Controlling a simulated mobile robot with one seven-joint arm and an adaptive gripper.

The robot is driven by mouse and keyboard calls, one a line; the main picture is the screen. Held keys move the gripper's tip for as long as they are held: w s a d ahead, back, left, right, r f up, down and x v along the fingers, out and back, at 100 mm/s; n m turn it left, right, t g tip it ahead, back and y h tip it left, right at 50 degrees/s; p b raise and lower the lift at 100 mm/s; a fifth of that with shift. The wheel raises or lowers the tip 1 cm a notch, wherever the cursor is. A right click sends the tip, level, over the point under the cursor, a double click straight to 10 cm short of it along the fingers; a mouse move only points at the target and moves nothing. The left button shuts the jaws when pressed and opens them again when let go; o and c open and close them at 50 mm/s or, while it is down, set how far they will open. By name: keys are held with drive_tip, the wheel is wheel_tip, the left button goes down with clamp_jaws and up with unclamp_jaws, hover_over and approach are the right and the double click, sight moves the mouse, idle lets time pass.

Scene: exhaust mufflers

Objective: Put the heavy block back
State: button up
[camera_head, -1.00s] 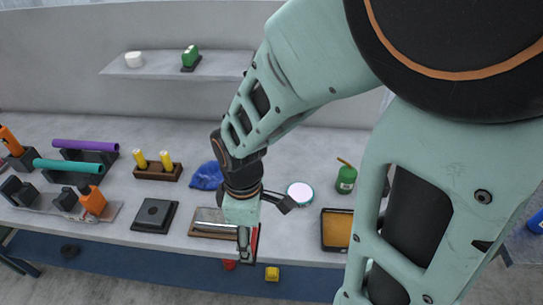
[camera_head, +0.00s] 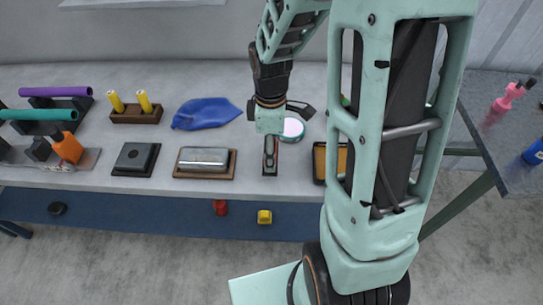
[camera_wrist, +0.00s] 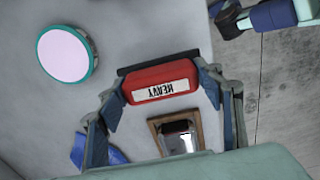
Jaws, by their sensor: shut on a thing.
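The heavy block (camera_wrist: 147,75) is red with a white label reading HEAVY, upside down in the wrist view. It sits between the two fingers of my gripper (camera_wrist: 163,90), which is shut on it. In the head view my gripper (camera_head: 270,155) points down above the grey bench, just right of a wooden tray holding a silver block (camera_head: 204,158). The red block is mostly hidden there behind the fingers. The wrist view also shows that silver block (camera_wrist: 180,138) below the red one. I cannot tell the height above the bench.
Left of the tray is a dark square base (camera_head: 135,158). A blue cloth (camera_head: 205,113) lies behind. A round pale-topped tin (camera_head: 292,129) and a tray with orange content (camera_head: 319,163) are close right. Small red (camera_head: 220,207) and yellow (camera_head: 264,217) weights lie below the bench front.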

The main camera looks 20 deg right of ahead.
drive_tip(key=shift+w+d+f, duration=0.15)
drive_tip(key=shift+f, duration=0.25)
wheel_tip(320, 180, down, 3)
drive_tip(key=b, duration=0.3)
drive_tip(key=shift+w+d, duration=0.1)
drive_tip(key=shift+f, duration=0.2)
drive_tip(key=o, duration=1.1)
drive_tip(key=shift+o, duration=0.2)
wheel_tip(320, 180, up, 12)
drive_tip(key=shift+r+p, duration=0.2)
drive_tip(key=shift+p, duration=0.35)
